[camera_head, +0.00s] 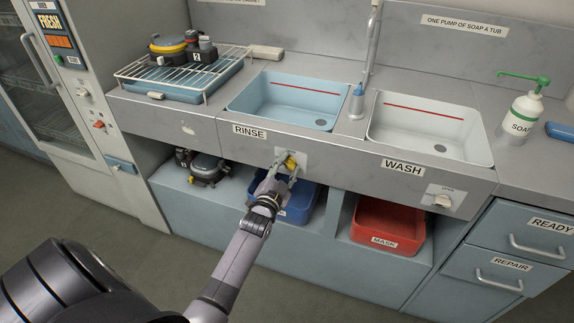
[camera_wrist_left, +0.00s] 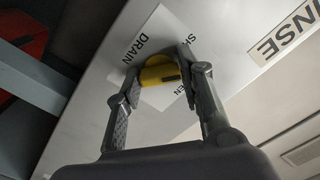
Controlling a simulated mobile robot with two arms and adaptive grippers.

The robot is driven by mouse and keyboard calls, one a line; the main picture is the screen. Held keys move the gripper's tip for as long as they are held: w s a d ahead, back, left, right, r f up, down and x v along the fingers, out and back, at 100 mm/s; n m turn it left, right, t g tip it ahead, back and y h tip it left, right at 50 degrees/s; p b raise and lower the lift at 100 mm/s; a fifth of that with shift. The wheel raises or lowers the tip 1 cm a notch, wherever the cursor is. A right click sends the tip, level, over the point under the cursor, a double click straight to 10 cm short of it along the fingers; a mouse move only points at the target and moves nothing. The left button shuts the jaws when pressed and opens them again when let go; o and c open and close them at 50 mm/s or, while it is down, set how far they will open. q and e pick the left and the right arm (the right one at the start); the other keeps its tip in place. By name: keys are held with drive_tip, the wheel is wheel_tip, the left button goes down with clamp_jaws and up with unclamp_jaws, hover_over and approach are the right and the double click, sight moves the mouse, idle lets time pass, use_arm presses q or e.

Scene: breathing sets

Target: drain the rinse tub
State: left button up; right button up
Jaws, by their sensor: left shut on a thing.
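The rinse tub (camera_head: 290,101) is the light blue basin on the left of the counter, above the label RINSE. It has a red line on its wall and a dark drain in its floor; I cannot tell whether it holds water. Its yellow drain knob (camera_head: 290,162) sits on a white plate on the counter front, and also shows in the left wrist view (camera_wrist_left: 158,72) beside the word DRAIN. My left gripper (camera_head: 283,172) is shut on the knob, one finger on each side. My right gripper is not in view.
Under the counter are a blue bin (camera_head: 298,207) and a red MASK bin (camera_head: 388,227). A wire rack (camera_head: 184,72) holding gear stands left. A soap bottle (camera_head: 523,113) stands right.

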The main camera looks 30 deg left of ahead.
use_arm(q)
drive_tip(key=n+p, duration=0.1)
drive_tip(key=n, duration=0.2)
drive_tip(key=shift+n, duration=0.4)
drive_tip(key=shift+n+p, duration=0.45)
drive_tip(key=shift+n, duration=1.35)
drive_tip(key=shift+f, duration=0.1)
drive_tip(key=o, duration=1.2)
drive_tip(key=shift+c, duration=0.2)
drive_tip(key=v, duration=1.2)
